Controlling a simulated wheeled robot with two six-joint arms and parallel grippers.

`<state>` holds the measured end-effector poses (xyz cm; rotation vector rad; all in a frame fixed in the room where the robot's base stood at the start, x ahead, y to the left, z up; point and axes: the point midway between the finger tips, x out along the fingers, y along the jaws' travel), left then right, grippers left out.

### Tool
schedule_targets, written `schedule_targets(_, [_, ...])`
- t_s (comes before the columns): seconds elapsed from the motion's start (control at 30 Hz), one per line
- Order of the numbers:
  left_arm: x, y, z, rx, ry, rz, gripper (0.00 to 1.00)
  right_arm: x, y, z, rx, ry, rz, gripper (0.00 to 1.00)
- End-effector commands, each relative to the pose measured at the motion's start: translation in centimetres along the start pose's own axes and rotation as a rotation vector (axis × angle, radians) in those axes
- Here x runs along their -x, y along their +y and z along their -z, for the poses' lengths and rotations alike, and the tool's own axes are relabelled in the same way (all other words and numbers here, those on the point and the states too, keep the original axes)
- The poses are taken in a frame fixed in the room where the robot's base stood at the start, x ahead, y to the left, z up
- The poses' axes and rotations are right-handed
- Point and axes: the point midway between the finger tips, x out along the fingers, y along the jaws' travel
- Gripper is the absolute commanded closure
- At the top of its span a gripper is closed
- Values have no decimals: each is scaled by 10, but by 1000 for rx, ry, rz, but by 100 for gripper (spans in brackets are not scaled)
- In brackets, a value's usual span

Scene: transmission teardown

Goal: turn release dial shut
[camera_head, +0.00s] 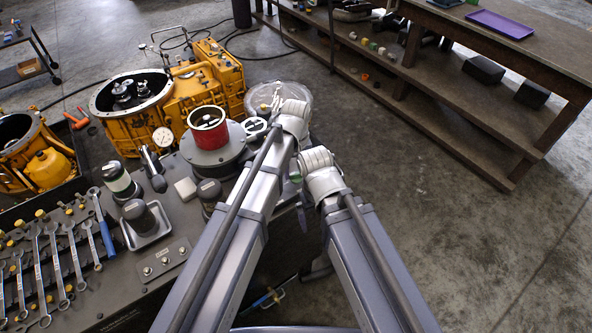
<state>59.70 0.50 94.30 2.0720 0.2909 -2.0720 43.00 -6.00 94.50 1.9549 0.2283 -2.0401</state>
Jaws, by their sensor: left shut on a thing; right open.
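A round white-rimmed wheel with dark gaps (254,128) sits beside the grey flange of a red cylinder (208,128); it may be the release dial, but no label is readable. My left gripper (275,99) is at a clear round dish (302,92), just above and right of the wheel. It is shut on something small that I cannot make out. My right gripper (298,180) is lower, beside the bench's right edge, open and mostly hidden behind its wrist. I see nothing in it.
Yellow transmission housings (180,85) stand behind. A shelved wooden table (470,115) is at the right. The floor between is clear.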

Motion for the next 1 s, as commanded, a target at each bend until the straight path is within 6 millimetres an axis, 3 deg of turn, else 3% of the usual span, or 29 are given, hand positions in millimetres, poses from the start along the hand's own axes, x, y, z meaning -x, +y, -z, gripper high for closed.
schedule_targets(0.37, [0, 0, 0, -110, 0, 0, 98, 0, 0, 0, 0, 0, 0, 0])
schedule_targets(1.0, [0, 0, 0, -695, 0, 0, 98, 0, 0, 0, 0, 0, 0, 0])
